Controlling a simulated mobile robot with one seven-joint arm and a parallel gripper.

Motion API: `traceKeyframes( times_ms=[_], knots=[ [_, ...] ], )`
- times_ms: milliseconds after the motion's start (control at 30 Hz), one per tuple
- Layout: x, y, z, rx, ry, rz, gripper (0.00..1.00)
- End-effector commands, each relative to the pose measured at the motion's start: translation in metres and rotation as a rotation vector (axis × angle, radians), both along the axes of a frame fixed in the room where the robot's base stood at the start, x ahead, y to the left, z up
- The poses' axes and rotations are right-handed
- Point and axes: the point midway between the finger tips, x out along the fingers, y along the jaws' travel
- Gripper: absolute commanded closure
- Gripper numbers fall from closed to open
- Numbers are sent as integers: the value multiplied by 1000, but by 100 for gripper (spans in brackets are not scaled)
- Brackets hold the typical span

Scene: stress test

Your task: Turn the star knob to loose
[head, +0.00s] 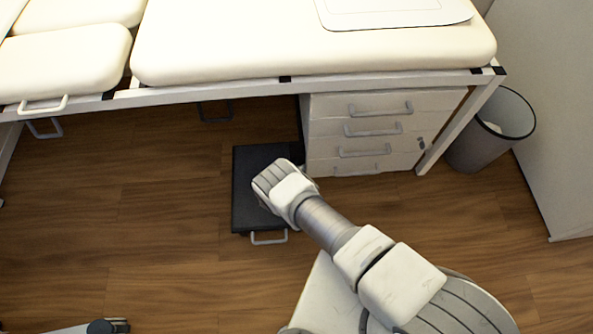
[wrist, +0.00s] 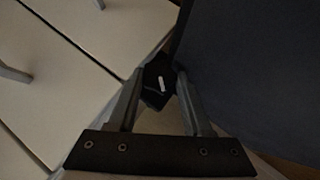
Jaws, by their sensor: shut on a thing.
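The star knob (wrist: 156,76) is a small black piece with a short white mark on its face, seen in the wrist view. My gripper (wrist: 159,88) has its two grey fingers on either side of the knob and is shut on it. The knob's outline is dark, so its lobes and any loose or tight marking cannot be made out. In the head view my wrist (head: 286,190) hides the fingers and the knob; it is over the right side of a dark flat panel (head: 246,180) low under the couch.
A white drawer unit (head: 335,135) stands close beside my wrist. The padded couch (head: 300,40) overhangs the area. A grey handle (head: 269,240) sticks out from the dark panel's front. A waste bin (head: 495,130) stands at the right.

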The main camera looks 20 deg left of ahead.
Motion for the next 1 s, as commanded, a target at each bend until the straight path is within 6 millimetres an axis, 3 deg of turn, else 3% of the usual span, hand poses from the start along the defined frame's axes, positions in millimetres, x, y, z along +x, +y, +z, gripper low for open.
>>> traceKeyframes(
  times_ms=[600,633,800,1000],
  knots=[
    [2,1,0,-35,-19,3,100],
    [2,1,0,-35,-19,3,49],
    [2,1,0,-34,-17,2,20],
    [1,1,-1,-33,-14,2,20]
  ],
)
